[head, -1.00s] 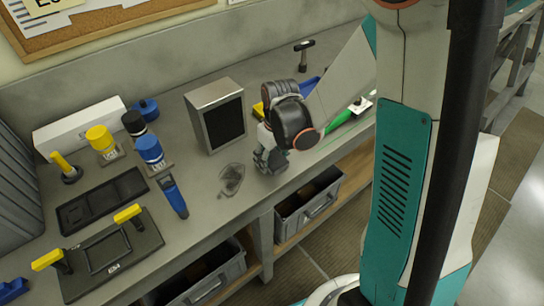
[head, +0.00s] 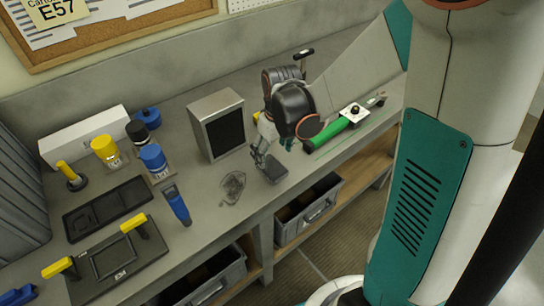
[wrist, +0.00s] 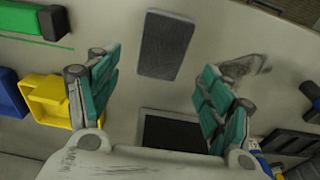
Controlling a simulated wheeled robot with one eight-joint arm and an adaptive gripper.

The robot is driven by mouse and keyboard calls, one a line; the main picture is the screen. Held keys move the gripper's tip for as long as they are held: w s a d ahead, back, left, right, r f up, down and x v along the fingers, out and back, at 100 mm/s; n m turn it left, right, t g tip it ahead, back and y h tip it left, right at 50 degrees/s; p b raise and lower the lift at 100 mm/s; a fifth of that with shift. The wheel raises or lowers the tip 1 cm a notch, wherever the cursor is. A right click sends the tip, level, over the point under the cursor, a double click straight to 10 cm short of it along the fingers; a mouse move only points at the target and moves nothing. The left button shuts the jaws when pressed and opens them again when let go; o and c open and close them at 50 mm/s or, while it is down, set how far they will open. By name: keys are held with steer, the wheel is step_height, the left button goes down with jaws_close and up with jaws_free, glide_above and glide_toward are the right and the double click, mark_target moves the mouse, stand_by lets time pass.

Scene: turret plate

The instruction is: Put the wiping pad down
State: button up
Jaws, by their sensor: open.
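The wiping pad (head: 272,169) is a flat dark grey block lying on the bench near its front edge. In the wrist view the pad (wrist: 166,45) lies flat, ahead of and between the fingers, with clear bench showing on both sides of it. My gripper (head: 261,152) is just above and beside the pad in the head view. In the wrist view my gripper (wrist: 158,75) has its teal finger pads spread wide with nothing between them. A dark smudge (head: 232,187) is on the bench to the left of the pad.
A grey box with a dark front (head: 217,124) stands behind the smudge. A green cylinder (head: 326,141) lies to the right. A blue-handled tool (head: 175,204), yellow and blue knobs, and dark trays fill the left. Open crates (head: 308,209) sit under the bench.

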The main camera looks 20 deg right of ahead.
mark_target(274, 167)
steer(key=s+r+m+t+p, duration=0.1)
steer(key=s+r+m+t, duration=0.2)
steer(key=s+r, duration=1.1)
steer(key=shift+s+r+m+t, duration=0.35)
steer(key=shift+r+t, duration=1.05)
steer(key=shift+r, duration=0.65)
steer(key=shift+a+f, duration=0.1)
step_height(274, 167, down, 7)
steer(key=b, duration=0.7)
steer(key=shift+o, duration=0.6)
steer(key=shift+a, duration=0.1)
